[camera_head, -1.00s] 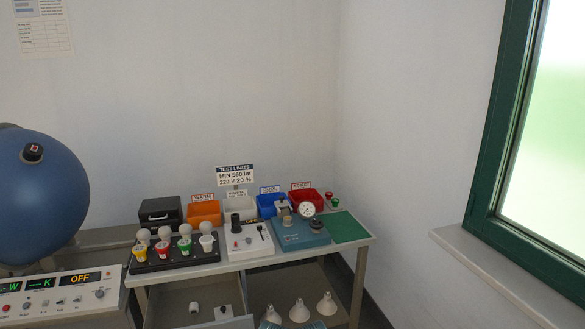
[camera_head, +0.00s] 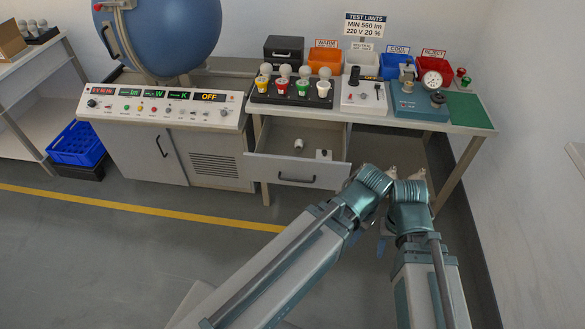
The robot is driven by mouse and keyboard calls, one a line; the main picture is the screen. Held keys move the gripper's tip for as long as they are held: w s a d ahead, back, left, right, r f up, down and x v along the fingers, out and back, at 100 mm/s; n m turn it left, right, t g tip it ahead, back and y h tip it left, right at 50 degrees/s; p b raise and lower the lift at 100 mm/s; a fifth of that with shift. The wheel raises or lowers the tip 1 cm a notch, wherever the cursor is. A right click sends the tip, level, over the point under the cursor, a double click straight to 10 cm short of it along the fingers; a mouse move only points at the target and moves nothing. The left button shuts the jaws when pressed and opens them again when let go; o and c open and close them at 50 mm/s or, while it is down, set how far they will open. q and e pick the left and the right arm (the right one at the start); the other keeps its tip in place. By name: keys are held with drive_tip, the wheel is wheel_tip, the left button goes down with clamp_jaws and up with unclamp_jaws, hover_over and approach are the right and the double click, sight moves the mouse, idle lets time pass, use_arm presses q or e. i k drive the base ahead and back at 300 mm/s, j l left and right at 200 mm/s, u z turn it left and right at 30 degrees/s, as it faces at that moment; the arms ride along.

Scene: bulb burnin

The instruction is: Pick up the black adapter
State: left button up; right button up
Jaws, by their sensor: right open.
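A short black cylinder, which may be the black adapter (camera_head: 354,76), stands upright on the white test unit (camera_head: 363,98) on the bench. A second dark round piece (camera_head: 438,99) sits on the teal gauge unit (camera_head: 418,107); I cannot tell for sure which is the adapter. My right gripper (camera_head: 383,244) is low in front of the bench, mostly hidden by my arms, well apart from both pieces. It is open, and I see nothing in it. My left arm comes up beside the right one; its gripper is hidden behind the arm links.
An open drawer (camera_head: 298,168) juts out under the bench, with a white part and a small block inside. A bulb rack (camera_head: 290,95), coloured bins and a sign stand on the bench. The blue sphere (camera_head: 160,35) and control console (camera_head: 165,108) are left.

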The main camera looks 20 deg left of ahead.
sight(356, 71)
drive_tip(key=i+u, duration=0.2)
drive_tip(key=i, duration=0.4)
drive_tip(key=i+u, duration=0.15)
drive_tip(key=i, duration=0.45)
drive_tip(key=i+l+u, duration=0.2)
drive_tip(key=i, duration=0.35)
